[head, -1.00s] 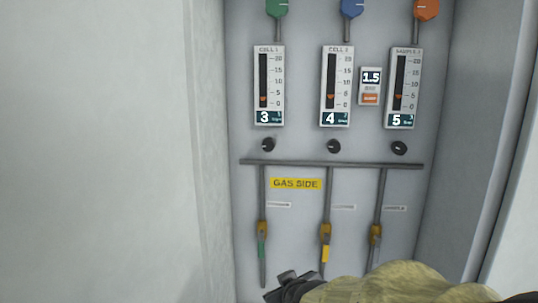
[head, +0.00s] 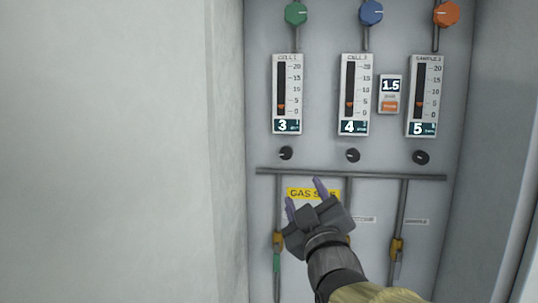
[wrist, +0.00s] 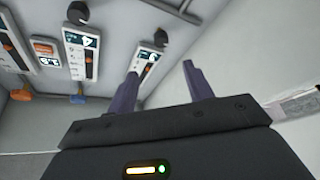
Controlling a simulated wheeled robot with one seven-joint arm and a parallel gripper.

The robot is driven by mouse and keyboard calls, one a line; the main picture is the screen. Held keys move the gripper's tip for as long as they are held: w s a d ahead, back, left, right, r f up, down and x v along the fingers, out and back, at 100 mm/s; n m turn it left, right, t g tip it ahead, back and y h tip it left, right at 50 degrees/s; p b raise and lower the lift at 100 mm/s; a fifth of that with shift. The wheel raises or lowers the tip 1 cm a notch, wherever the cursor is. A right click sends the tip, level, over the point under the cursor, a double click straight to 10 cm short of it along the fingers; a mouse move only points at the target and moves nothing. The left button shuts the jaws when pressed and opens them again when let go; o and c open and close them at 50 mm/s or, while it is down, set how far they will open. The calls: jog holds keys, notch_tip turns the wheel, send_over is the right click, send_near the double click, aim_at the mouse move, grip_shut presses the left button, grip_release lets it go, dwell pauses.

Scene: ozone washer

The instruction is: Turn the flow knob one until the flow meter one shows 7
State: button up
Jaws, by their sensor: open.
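Flow knob one (head: 285,153) is the small black knob under the left meter. It also shows in the wrist view (wrist: 160,38). Flow meter one (head: 287,95), labelled CELL 1, has a dark display reading 3, with its orange float low on the scale. In the wrist view this meter (wrist: 148,64) is upside down and partly hidden by a finger. My gripper (head: 304,195) is open and empty, in front of the yellow GAS SIDE label, below and slightly right of knob one. The purple fingers (wrist: 160,72) are apart, with knob one beyond the gap between them.
Two similar meters read 4 (head: 354,95) and 5 (head: 424,95), each with a black knob (head: 353,155) below. A small display (head: 391,86) shows 1.5. A horizontal pipe (head: 410,176) runs below the knobs. A pale wall (head: 110,150) stands at the left.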

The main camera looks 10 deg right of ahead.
aim_at(286, 157)
jog(key=p+x, duration=0.3)
jog(key=x, duration=0.4)
jog(key=p+x, duration=0.4)
jog(key=x, duration=0.4)
jog(key=shift+a+r+p, duration=0.15)
jog(key=shift+r+p, duration=0.1)
jog(key=shift+p, duration=0.05)
jog(key=shift+w, duration=0.75)
jog(key=c, duration=1)
jog(key=shift+o, duration=0.2)
jog(key=shift+f+m+b, duration=0.2)
jog(key=shift+m+b, duration=0.2)
jog(key=shift+b, duration=0.3)
